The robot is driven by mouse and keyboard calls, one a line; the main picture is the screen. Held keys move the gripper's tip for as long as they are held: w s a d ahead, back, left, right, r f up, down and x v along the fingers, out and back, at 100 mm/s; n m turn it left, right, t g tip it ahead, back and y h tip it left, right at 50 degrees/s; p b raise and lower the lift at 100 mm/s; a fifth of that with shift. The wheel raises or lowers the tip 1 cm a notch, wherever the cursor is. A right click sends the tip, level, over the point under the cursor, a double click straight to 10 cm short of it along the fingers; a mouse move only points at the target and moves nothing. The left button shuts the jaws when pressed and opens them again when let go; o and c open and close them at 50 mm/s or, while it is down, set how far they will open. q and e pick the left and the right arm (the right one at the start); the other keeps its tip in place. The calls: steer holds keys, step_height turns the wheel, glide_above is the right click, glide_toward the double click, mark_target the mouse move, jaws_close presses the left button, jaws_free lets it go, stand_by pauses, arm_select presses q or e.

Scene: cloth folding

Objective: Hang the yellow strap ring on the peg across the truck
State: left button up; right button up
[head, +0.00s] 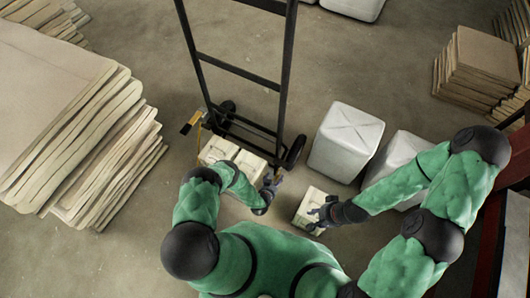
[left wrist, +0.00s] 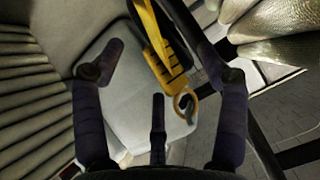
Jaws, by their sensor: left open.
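The black hand truck (head: 240,72) stands in the middle of the head view, with its wheels toward me. A yellow strap piece (head: 190,123) shows at its left side. My left gripper (head: 271,184) is beside the cartons at the truck's foot. Its spread fingers also show in the left wrist view (left wrist: 160,105), with the strap beyond them and nothing clearly gripped. My right gripper (head: 322,214) is at a cream carton; its fingers are too small to judge. I cannot make out the peg.
Cream cartons (head: 220,151) sit at the truck's foot, and another carton (head: 305,205) lies near my right gripper. White sacks (head: 345,140) stand right of the truck. Tall stacks of flat sheets (head: 65,130) fill the left. Bare floor (head: 385,60) lies beyond the sacks.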

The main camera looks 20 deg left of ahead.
arm_select(q)
steer(key=s+a, duration=0.1)
steer(key=s, duration=0.5)
steer(key=w+a+r+n+p, duration=0.1)
steer(key=w+a+r+p, duration=0.1)
steer(key=r, duration=1.2)
steer(key=w+a+r+n+t+p, duration=0.1)
steer(key=w+r, duration=0.4)
steer(key=r, duration=0.9)
steer(key=shift+a+r+y+p, duration=0.35)
steer(key=shift+a+p, duration=0.2)
steer(key=shift+a, duration=0.7)
steer(key=shift+w, duration=0.1)
steer(key=s+d+r+n+g+h+p, duration=0.1)
steer(key=s+d+r+g, duration=0.2)
steer(key=s, duration=0.4)
steer(key=s+d+r+n+g+h+p, duration=0.1)
steer(key=s+d+r+g, duration=0.1)
steer(key=s+g, duration=0.3)
steer(key=s+d+r+n+g+h, duration=0.1)
steer(key=s+d+r+n+g, duration=0.1)
steer(key=s+r, duration=0.3)
steer(key=s+d+g, duration=0.1)
steer(key=s, duration=0.3)
steer(key=shift+s+d+g+h+p, duration=0.25)
steer(key=shift+d+g+h+p, duration=0.1)
steer(key=shift+g+p, duration=0.05)
